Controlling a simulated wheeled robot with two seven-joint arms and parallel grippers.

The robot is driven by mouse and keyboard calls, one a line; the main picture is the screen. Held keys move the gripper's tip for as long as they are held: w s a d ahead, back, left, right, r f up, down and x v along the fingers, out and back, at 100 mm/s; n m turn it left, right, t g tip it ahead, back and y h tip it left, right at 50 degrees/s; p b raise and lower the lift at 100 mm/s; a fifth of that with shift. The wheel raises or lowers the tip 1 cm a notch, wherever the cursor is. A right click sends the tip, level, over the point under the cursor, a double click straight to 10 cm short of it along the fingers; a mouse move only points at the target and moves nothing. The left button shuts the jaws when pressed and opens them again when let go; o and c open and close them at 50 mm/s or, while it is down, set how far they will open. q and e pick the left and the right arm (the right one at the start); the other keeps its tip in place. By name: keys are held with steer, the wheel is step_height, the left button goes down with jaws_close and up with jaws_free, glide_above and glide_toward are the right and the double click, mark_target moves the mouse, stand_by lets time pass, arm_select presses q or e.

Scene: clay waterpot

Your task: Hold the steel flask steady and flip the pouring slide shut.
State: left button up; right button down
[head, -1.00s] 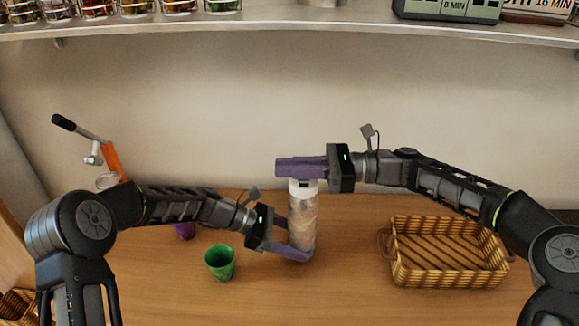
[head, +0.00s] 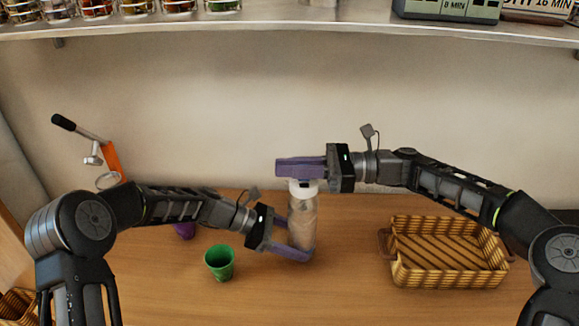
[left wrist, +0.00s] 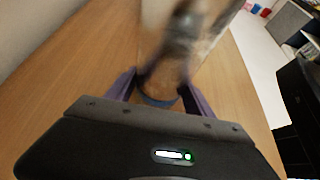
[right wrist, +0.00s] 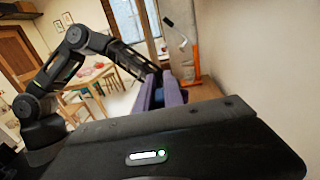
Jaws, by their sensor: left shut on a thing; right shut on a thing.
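The flask (head: 302,222) stands upright on the wooden table in the head view, with a pale, see-through-looking body and a white cap. My left gripper (head: 297,238) is shut around the flask's body from the left, low down. In the left wrist view the flask (left wrist: 182,60) is blurred between the purple fingers (left wrist: 160,90). My right gripper (head: 300,168) is at the flask's top from the right, its fingers shut at the cap. They hide the upper cap and the pouring slide. In the right wrist view the purple fingers (right wrist: 160,92) are close together; what they grip is hidden.
A green cup (head: 220,263) stands left of the flask, with a purple cup (head: 184,231) partly behind my left arm. A wicker basket (head: 447,277) is at the right. An orange lever device (head: 113,160) stands at the back left. A shelf (head: 280,27) runs above.

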steer(key=s, duration=0.3)
stand_by(0.5)
steer(key=c, duration=1.4)
jaws_free()
steer(key=shift+d, duration=0.1)
steer(key=shift+c, duration=0.2)
steer(key=d, duration=1.2)
steer(key=shift+w, duration=0.4)
